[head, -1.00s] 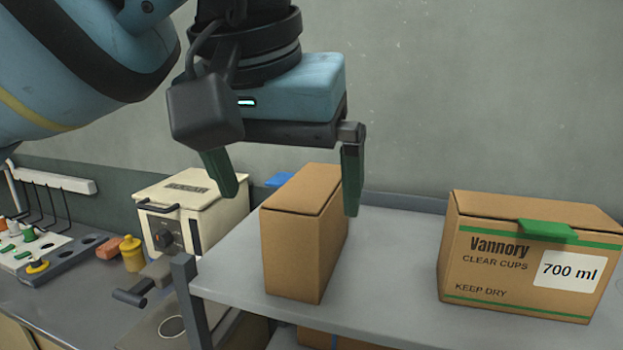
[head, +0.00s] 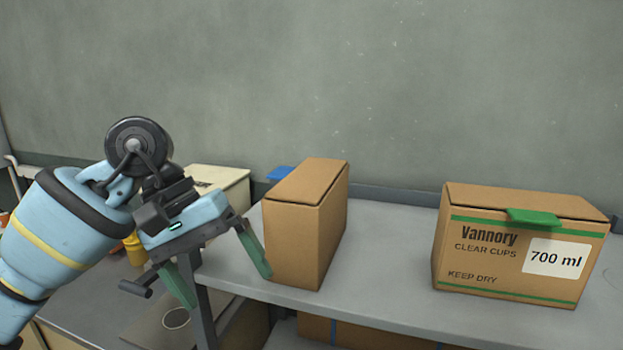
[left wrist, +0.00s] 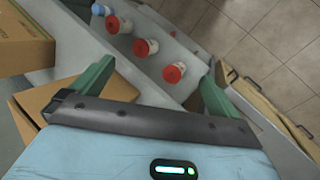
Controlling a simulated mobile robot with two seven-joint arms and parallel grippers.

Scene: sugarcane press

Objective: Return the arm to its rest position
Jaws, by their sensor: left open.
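My left gripper (head: 229,289) is open and empty, with its two green fingers spread and pointing down to the right. It hangs low at the left end of the grey shelf (head: 390,240), with one finger in front of the plain cardboard box (head: 292,235). I cannot tell whether that finger touches the box. In the left wrist view the gripper (left wrist: 157,72) has nothing between its fingers. My right gripper is not in view.
A labelled Vannory cup box (head: 515,250) stands on the shelf at right; bare shelf separates the boxes. A cream machine (head: 225,185) stands behind my arm. Several red-topped containers, one (left wrist: 145,47) near the middle, show in the left wrist view, with tiled floor (left wrist: 240,35) beyond.

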